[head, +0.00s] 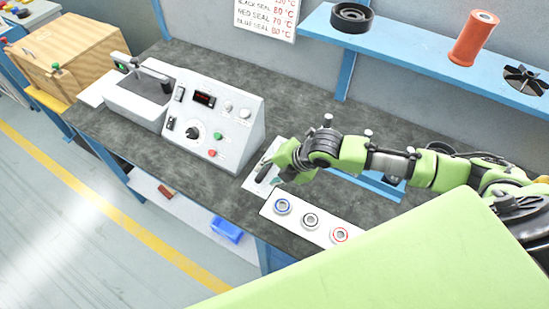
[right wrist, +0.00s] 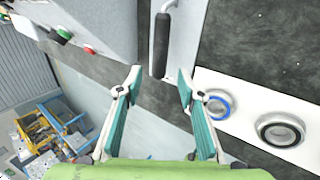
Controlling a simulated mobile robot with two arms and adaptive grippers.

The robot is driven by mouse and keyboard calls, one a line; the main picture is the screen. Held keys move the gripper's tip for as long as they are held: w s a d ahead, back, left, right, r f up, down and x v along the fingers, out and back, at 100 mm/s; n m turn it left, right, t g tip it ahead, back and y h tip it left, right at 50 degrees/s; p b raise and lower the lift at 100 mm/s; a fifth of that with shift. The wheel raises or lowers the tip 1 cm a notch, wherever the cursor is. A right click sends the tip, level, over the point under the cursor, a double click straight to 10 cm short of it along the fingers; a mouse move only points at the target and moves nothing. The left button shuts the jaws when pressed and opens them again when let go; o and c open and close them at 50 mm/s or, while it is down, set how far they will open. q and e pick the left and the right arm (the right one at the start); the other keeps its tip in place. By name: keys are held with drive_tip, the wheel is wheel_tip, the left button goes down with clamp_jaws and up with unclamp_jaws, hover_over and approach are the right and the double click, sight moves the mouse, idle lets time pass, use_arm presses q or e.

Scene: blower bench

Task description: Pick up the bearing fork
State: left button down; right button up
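The bearing fork has a black handle and a grey metal end, and it lies on a pale plate on the bench. Its black handle (right wrist: 161,45) shows in the right wrist view, pointing down toward the gap between my fingertips. In the head view the handle (head: 262,170) shows just left of my right gripper (head: 273,181), which partly covers that spot. My right gripper (right wrist: 158,82) is open, with teal pads apart and nothing between them. I cannot tell how high it is above the handle. My left gripper is not in view.
A white strip (head: 263,209) carries bearings with blue (head: 282,206), black (head: 310,221) and red (head: 340,235) rings, right of the gripper. A sloped control box (head: 237,120) stands to the left. A blue shelf (head: 400,62) hangs behind. The bench's front edge is close.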

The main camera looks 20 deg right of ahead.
sight(262, 176)
drive_tip(key=p+x, duration=0.1)
drive_tip(key=x, duration=0.3)
clamp_jaws()
idle(0.4)
